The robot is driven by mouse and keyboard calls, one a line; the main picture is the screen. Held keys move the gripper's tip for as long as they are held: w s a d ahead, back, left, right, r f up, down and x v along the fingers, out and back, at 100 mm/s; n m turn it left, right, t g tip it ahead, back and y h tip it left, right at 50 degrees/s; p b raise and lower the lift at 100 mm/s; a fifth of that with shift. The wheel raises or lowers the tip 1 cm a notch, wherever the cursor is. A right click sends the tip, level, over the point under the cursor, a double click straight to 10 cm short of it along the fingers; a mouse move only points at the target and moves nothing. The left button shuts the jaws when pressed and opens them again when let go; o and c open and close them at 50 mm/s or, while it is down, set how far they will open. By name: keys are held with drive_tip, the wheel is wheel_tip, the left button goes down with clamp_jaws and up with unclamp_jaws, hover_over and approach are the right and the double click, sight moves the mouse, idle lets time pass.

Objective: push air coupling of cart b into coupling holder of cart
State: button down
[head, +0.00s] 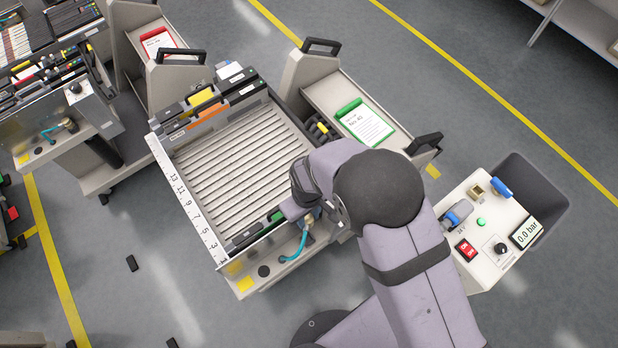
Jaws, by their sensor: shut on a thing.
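The middle feeder cart (185,215) stands in front of my arm, with its slotted top facing up. A teal air hose (299,246) loops from its front panel up to an air coupling (309,219) at my gripper (311,211). My gripper is shut on the coupling, close above the right part of that front panel. The arm covers most of the jaws, and the coupling shows only in part. The coupling holder is hidden or too small to make out. I cannot read a cart letter.
A second cart (35,150) with its own teal hose stands at the left. A control box (488,245) with a blue connector, an on/off switch and a display reading 0.0 bar stands at the right. A green-framed sheet (365,125) lies behind. Small dark pieces lie on the floor.

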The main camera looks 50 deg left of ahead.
drive_tip(key=shift+f, duration=0.1)
wheel_tip(320, 180, down, 13)
drive_tip(key=b, duration=0.9)
idle(0.3)
drive_tip(key=shift+d+f+b, duration=0.1)
drive_tip(key=shift+f+b, duration=1.05)
drive_tip(key=shift+b, duration=0.15)
idle(1.7)
drive_tip(key=shift+r, duration=0.25)
drive_tip(key=shift+r+p, duration=0.5)
drive_tip(key=shift+p, duration=0.05)
drive_tip(key=shift+r+p, duration=0.3)
drive_tip(key=shift+r, duration=0.1)
drive_tip(key=shift+f+b, duration=0.8)
drive_tip(key=shift+f, duration=0.15)
idle(1.0)
